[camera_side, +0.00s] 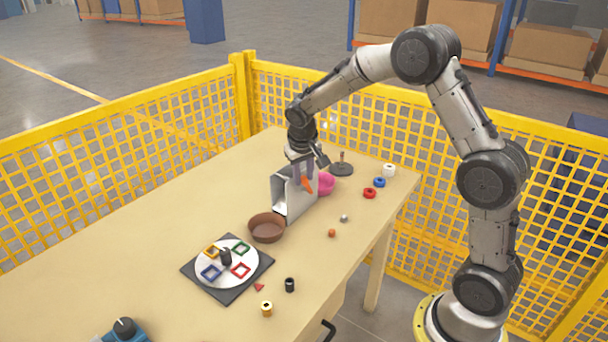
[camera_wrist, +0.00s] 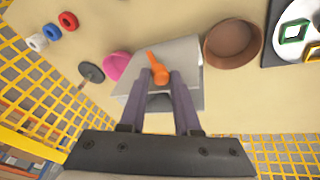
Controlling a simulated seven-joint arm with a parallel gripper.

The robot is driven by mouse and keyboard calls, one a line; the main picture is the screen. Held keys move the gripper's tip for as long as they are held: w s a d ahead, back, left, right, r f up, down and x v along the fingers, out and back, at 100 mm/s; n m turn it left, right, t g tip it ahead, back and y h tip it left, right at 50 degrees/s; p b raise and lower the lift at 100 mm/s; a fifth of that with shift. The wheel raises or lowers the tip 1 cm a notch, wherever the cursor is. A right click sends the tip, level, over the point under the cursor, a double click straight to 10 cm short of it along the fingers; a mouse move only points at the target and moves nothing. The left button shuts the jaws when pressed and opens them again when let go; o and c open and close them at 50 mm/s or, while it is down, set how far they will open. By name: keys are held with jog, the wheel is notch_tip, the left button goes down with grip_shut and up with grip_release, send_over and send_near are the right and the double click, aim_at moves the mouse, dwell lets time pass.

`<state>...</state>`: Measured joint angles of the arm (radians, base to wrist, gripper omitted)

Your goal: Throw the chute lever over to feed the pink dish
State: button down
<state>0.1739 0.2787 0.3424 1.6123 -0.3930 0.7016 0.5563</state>
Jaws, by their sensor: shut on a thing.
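The chute is a grey metal box (camera_side: 281,194) on the table; it also shows in the wrist view (camera_wrist: 182,52). Its orange lever (camera_side: 307,185) is on the side facing the pink dish in the side view. My gripper (camera_side: 303,175) is down at the chute, its fingers shut on the lever, whose orange end (camera_wrist: 154,57) sticks out beyond the fingertips in the wrist view. The pink dish (camera_side: 327,183) sits behind the chute, partly hidden by it. A brown dish (camera_side: 267,229) stands at the chute's other end, by its open mouth.
A dark disc with a peg (camera_side: 341,168) stands beyond the pink dish. White, blue and red rings (camera_side: 370,193) lie to the right. A round sorter on a dark square (camera_side: 195,273) lies front left. Yellow mesh fencing (camera_side: 120,150) borders the table; its left part is clear.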

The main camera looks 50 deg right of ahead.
jog(key=shift+s+a+f, duration=0.1)
jog(key=shift+a+f, duration=0.45)
jog(key=shift+f, duration=0.1)
jog(key=c, duration=1)
grip_release()
jog(key=shift+r, duration=0.15)
jog(key=shift+w+d+r, duration=0.1)
jog(key=shift+w+r, duration=0.15)
jog(key=shift+r, duration=0.05)
jog(key=v, duration=1.3)
jog(key=shift+s+d+r, duration=0.1)
jog(key=shift+s+r, duration=0.15)
jog(key=shift+r, duration=0.1)
